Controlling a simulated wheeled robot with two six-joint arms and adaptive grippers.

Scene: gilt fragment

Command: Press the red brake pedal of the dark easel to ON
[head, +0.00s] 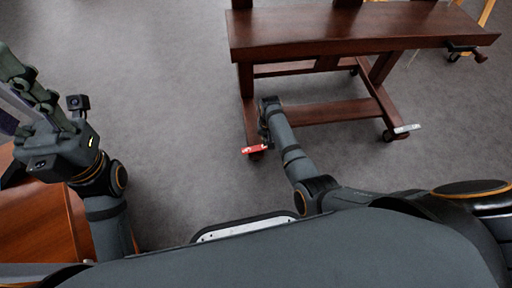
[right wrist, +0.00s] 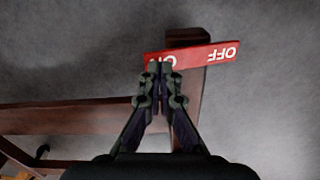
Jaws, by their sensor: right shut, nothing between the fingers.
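The dark easel (head: 340,32) is a reddish-brown wooden frame on casters, at the upper right of the head view. Its red brake pedal (head: 254,149) is at the foot of the left leg. In the right wrist view the red pedal (right wrist: 222,53) shows white OFF at its right end and ON, partly hidden, at its left end. My right gripper (right wrist: 160,68) is shut and empty, its fingertips over the ON end; contact cannot be told. In the head view the right gripper (head: 268,125) is near the pedal, its fingers mostly hidden. My left gripper (head: 25,105) is raised at the left, away from the easel.
A light grey pedal (head: 407,128) is at the easel's right foot. A brown wooden surface (head: 45,220) is at the lower left, below my left arm. Grey carpet (head: 170,90) lies open between my left arm and the easel. A crank handle (head: 468,52) sticks out at the easel's right.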

